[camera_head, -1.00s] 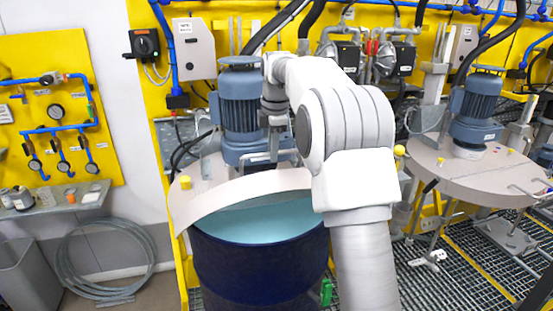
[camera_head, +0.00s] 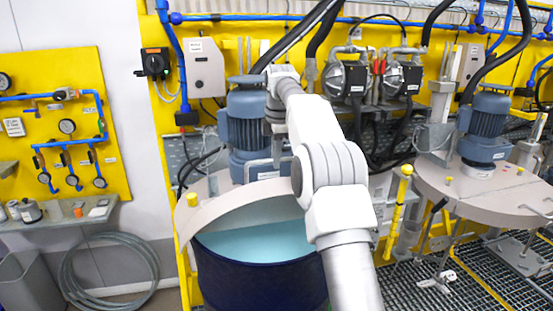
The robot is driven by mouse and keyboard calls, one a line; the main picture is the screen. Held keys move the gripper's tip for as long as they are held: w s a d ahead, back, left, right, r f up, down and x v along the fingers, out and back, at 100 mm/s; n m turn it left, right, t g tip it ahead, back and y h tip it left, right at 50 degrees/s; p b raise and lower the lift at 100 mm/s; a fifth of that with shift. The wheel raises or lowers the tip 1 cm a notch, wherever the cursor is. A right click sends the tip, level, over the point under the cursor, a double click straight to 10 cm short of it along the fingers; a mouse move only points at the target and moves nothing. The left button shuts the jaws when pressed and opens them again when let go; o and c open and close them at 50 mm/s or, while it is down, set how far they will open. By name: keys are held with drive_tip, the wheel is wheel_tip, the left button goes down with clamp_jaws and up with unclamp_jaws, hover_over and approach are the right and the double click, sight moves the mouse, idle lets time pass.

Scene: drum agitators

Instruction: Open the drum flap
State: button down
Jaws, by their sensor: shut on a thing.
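The dark blue drum (camera_head: 258,284) stands at the front centre, with light turquoise (camera_head: 262,242) showing inside. The pale beige drum flap (camera_head: 225,208) is tilted up over the drum's front, with a gap beneath its curved edge. My gripper (camera_head: 277,130) points down beside the blue agitator motor (camera_head: 246,120). It is shut at the grey bar handle (camera_head: 262,167) behind the flap's edge. My own arm hides the flap's right end, and the fingertips are hard to make out.
A yellow knob (camera_head: 193,199) stands at the lid's left. A second lid (camera_head: 480,190) with a motor (camera_head: 486,125) is at the right. Black hoses (camera_head: 300,38) run above my arm.

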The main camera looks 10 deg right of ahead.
drive_tip(key=shift+f, duration=0.25)
drive_tip(key=c, duration=0.9)
unclamp_jaws()
drive_tip(key=shift+w, duration=0.15)
drive_tip(key=shift+o, duration=0.2)
drive_tip(key=shift+r, duration=0.1)
drive_tip(key=shift+r, duration=0.1)
